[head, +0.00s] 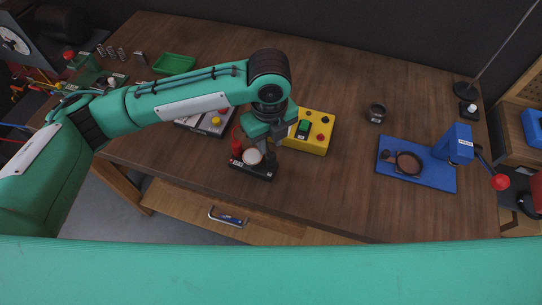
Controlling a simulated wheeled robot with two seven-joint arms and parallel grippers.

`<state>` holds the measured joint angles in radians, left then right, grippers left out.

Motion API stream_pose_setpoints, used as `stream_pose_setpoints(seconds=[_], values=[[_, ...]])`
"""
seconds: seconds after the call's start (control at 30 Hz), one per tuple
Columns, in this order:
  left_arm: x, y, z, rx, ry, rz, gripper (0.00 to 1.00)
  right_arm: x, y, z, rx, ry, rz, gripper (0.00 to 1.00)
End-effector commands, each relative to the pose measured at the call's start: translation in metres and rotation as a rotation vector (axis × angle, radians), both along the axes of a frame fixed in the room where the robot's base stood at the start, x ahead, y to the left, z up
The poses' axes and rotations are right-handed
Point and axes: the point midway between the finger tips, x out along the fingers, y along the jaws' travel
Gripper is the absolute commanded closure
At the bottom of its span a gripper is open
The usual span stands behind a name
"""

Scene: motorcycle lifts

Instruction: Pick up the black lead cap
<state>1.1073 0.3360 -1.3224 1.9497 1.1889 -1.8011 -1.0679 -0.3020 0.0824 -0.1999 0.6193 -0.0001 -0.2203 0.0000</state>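My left gripper (269,146) points down over a small black block (252,173) near the table's front edge. The block carries a white round part (253,156) and a red post (236,148) on its left. A small dark piece (271,159) shows on the block's right side, just under the fingertips; it may be the black lead cap, but it is too small to be sure. I cannot tell whether the fingers touch it or how far apart they are. My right gripper is not in view.
A yellow box (319,145) with knobs and a green switch stands close right of the gripper. A grey device (212,127) sits left of it. Farther right are a dark cup (376,113) and a blue press (430,180). The wooden table (345,195) is clear between.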

Motion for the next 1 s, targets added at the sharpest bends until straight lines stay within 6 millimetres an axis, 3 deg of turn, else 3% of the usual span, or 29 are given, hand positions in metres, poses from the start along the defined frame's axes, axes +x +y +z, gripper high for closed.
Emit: stream_pose_setpoints(seconds=[0.27, 0.53, 0.83, 1.0], values=[[-0.001, 0.000, -0.021, 0.001, 0.002, 0.001, 0.72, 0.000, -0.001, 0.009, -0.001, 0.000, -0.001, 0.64], [-0.003, -0.003, -0.059, 0.000, 0.001, 0.001, 0.72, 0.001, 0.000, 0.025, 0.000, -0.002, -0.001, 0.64], [-0.002, -0.003, -0.067, 0.000, -0.001, 0.000, 0.72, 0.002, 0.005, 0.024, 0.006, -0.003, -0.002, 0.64], [-0.002, -0.003, -0.066, 0.000, -0.001, 0.000, 1.00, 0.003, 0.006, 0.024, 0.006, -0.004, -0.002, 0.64]])
